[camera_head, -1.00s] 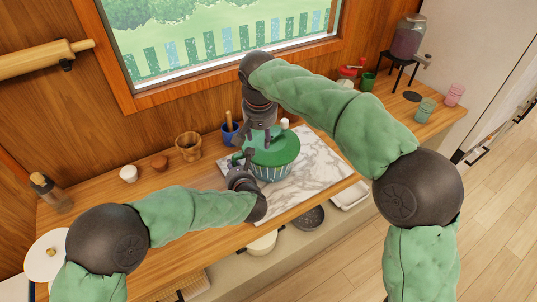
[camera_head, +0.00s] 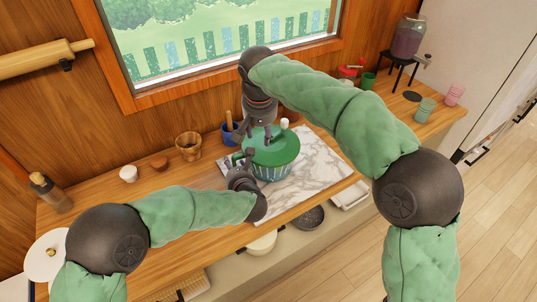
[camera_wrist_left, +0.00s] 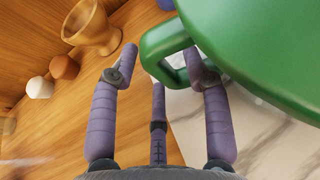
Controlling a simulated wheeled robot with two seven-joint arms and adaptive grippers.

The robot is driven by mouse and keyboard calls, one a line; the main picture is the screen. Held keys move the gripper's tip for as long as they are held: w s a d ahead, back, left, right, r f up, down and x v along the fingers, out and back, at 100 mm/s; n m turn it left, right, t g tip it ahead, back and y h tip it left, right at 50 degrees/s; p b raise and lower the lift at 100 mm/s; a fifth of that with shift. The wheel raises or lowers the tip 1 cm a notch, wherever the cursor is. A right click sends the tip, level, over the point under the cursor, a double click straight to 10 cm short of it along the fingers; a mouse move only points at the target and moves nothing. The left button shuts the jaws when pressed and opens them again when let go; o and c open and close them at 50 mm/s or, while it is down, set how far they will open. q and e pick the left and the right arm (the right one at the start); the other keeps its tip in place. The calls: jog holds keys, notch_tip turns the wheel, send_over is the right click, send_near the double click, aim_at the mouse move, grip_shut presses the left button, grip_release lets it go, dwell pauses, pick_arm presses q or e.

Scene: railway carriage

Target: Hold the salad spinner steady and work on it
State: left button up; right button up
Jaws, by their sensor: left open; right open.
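The salad spinner stands upright on a marble board (camera_head: 315,165), with a green lid (camera_head: 279,151) and a striped body (camera_head: 272,174). A white knob (camera_head: 284,123) shows at the lid's back edge. My left gripper (camera_head: 240,162) is open at the spinner's left side. In the left wrist view the green side handle (camera_wrist_left: 172,58) lies between the spread fingers (camera_wrist_left: 160,68), closer to the right one; I cannot tell whether they touch. My right gripper (camera_head: 257,138) is open, pointing down over the back left of the lid; its contact with the lid is unclear.
A wooden mortar (camera_head: 188,146), small cups and a blue pot (camera_head: 230,132) stand to the left along the wall. A dispenser on a stand (camera_head: 408,38) and tumblers (camera_head: 425,110) are at the right. The marble board right of the spinner is clear.

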pick_arm(q)
jog(key=v, duration=1.2)
